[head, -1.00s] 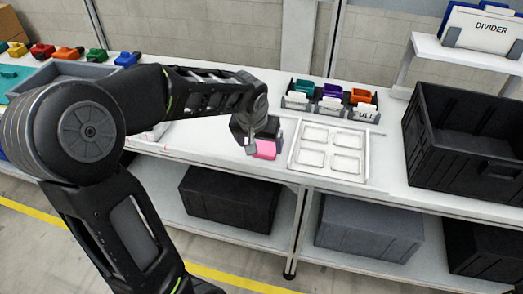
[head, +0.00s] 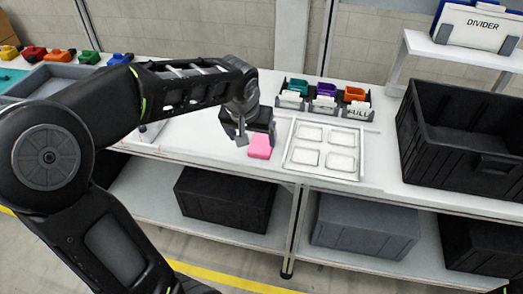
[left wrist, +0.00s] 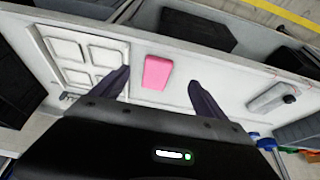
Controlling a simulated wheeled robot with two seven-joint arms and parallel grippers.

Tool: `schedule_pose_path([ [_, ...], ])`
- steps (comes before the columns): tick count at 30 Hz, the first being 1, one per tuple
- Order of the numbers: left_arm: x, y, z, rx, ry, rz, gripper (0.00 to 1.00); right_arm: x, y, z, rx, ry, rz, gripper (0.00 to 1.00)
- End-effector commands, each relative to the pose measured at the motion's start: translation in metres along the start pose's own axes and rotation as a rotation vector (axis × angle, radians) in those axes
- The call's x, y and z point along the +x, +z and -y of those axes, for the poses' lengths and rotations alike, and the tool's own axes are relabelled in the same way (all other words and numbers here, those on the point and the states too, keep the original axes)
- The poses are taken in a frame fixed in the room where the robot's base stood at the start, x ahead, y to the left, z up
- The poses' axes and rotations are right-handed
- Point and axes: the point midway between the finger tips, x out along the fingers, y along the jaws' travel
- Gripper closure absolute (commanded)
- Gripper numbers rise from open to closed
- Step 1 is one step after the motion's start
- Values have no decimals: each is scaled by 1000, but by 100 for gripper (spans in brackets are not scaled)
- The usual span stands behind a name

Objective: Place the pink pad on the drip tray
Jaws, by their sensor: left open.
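The pink pad (head: 260,147) lies flat on the white bench top, near its front edge. A white tray (head: 290,160) with several rounded rectangular sections lies just right of the pad; it appears to be the drip tray. My left gripper (head: 243,137) is just left of and behind the pad in the head view. In the left wrist view, the open left gripper (left wrist: 157,85) has a finger to each side of the pad (left wrist: 157,72), with wide gaps. Nothing is held. The tray (left wrist: 52,42) shows at the left there. My right gripper is not in view.
A rack of small green, purple and orange bins (head: 323,99) stands behind the tray. A large black crate (head: 450,150) is at the right. A grey tray (head: 40,88) and several colored items are at the far left. Dark boxes (head: 225,198) sit on the lower shelf.

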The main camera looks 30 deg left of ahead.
Motion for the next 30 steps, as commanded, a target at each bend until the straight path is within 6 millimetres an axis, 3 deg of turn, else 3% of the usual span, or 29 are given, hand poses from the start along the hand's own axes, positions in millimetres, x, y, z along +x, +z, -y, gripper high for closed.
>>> schedule_pose_path([
  [5, 2, 1, -1, 2, 2, 2, 16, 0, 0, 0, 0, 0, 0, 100],
  [8, 13, 6, -10, 17, 19, 16, 16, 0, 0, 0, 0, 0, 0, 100],
  [11, 42, 20, -34, 52, 63, 50, 16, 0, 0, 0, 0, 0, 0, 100],
  [14, 84, 49, -69, 97, 135, 104, 16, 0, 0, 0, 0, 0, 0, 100],
  [17, 134, 99, -113, 137, 227, 174, 16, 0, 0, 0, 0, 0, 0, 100],
  [21, 198, 202, -169, 149, 351, 285, 16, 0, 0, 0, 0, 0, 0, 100],
  [24, 222, 278, -191, 134, 397, 349, 16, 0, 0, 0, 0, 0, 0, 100],
  [27, 233, 337, -199, 120, 409, 392, 16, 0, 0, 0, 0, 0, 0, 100],
  [30, 236, 374, -200, 112, 406, 415, 16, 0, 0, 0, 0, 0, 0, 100],
])
